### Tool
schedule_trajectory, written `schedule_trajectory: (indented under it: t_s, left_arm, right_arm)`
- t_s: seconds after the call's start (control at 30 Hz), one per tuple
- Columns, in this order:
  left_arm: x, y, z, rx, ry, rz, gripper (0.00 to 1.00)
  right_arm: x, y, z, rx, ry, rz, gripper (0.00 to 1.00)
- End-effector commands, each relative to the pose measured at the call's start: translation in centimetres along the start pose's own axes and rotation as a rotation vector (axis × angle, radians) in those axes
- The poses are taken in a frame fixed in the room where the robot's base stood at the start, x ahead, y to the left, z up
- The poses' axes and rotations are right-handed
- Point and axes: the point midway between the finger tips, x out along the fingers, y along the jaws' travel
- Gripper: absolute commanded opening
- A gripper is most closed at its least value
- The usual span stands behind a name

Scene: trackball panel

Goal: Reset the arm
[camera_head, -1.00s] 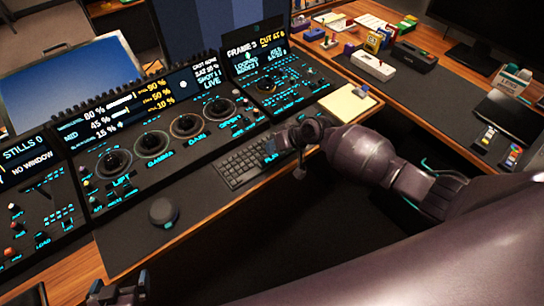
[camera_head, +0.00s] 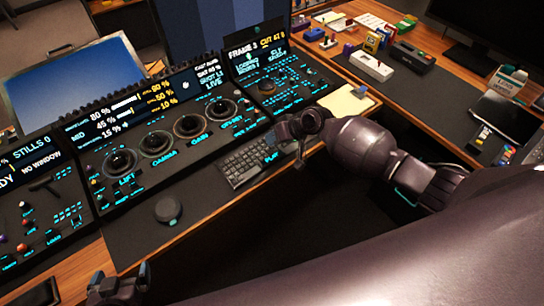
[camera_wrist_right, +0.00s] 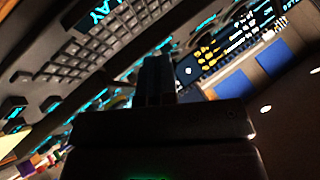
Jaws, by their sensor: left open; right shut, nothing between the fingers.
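My right arm crosses the head view from the right. Its gripper (camera_head: 277,134) is above the keyboard's right end, by the panel's front edge. In the right wrist view its fingers (camera_wrist_right: 157,78) are shut together with nothing between them. My left gripper (camera_head: 119,276) is at the bottom left of the head view, open and empty, partly cut off by the frame. The trackball panel (camera_head: 140,182) has several dark trackballs in a row, labelled Lift, Gamma, Gain and Offset.
A keyboard (camera_head: 245,163) lies in front of the panel; its keys also show in the right wrist view (camera_wrist_right: 85,48). A yellow notepad (camera_head: 345,103) and a white box (camera_head: 371,67) lie to the right. A monitor (camera_head: 80,84) stands behind.

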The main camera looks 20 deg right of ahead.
Motion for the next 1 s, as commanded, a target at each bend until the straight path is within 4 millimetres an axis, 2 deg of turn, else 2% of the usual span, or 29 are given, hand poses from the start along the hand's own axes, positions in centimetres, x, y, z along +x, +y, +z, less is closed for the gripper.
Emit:
schedule_trajectory:
  t_s: [0.47, 0.57, 0.63, 0.7, 0.8, 0.9, 1.0]
  left_arm:
    - [0.3, 0.0, -0.3, 0.001, 0.008, 0.001, 1.00]
    - [0.3, 0.0, -0.2, 0.001, 0.006, 0.001, 1.00]
    - [0.3, 0.0, -0.1, 0.001, 0.005, 0.001, 1.00]
    - [0.2, 0.0, -0.1, 0.001, 0.003, 0.001, 1.00]
    - [0.1, 0.0, 0.1, 0.000, -0.001, 0.000, 1.00]
    - [0.0, 0.0, 0.4, -0.001, -0.005, 0.000, 1.00]
    - [-0.1, 0.0, 0.5, -0.001, -0.008, -0.001, 1.00]
  right_arm:
    - [0.0, 0.0, -0.2, -0.003, 0.009, 0.000, 0.00]
    - [-0.1, 0.1, -1.1, -0.064, 0.058, 0.037, 0.00]
    - [-0.7, -0.2, -2.6, -0.136, 0.115, 0.069, 0.00]
    - [-1.4, -1.4, -4.6, -0.218, 0.190, 0.096, 0.00]
    - [-2.4, -2.7, -5.8, -0.310, 0.291, 0.133, 0.00]
    - [-3.4, -3.6, -5.3, -0.376, 0.383, 0.174, 0.00]
    - [-4.8, -4.1, -3.9, -0.425, 0.474, 0.227, 0.00]
